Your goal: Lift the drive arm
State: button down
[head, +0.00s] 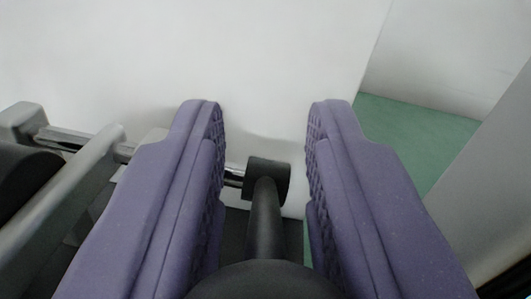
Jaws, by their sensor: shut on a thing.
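My gripper (265,115) shows as two purple padded fingers with textured inner faces, reaching up from the bottom of the head view. It is shut on the black drive arm (265,215). The arm runs between the fingers, from a wide rounded black end at the bottom centre up to a short black cylindrical hub (268,178). The fingertips stand apart, with the hub in the gap between them. The contact with the rounded end is low in the picture and partly cut off by the frame edge.
A metal shaft (232,178) meets the hub from the left. Grey brackets (75,185) and a dark roller (22,178) stand at the left. A white wall (270,60) rises behind. Green floor (415,135) shows at right, beside a grey panel (490,170).

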jog(key=r+g+p, duration=0.1)
jog(key=p, duration=0.2)
jog(key=shift+w+r, duration=0.15)
jog(key=shift+r, duration=0.05)
jog(key=p, duration=0.1)
jog(key=g+p, duration=0.1)
jog(key=p, duration=0.1)
jog(key=shift+w+r+g, duration=0.15)
jog(key=shift+w+g, duration=0.4)
jog(key=shift+g, duration=0.05)
jog(key=shift+w+f, duration=0.1)
jog(key=shift+f, duration=0.15)
jog(key=shift+r, duration=0.1)
jog(key=c, duration=0.9)
grip_release()
jog(key=shift+c, duration=0.2)
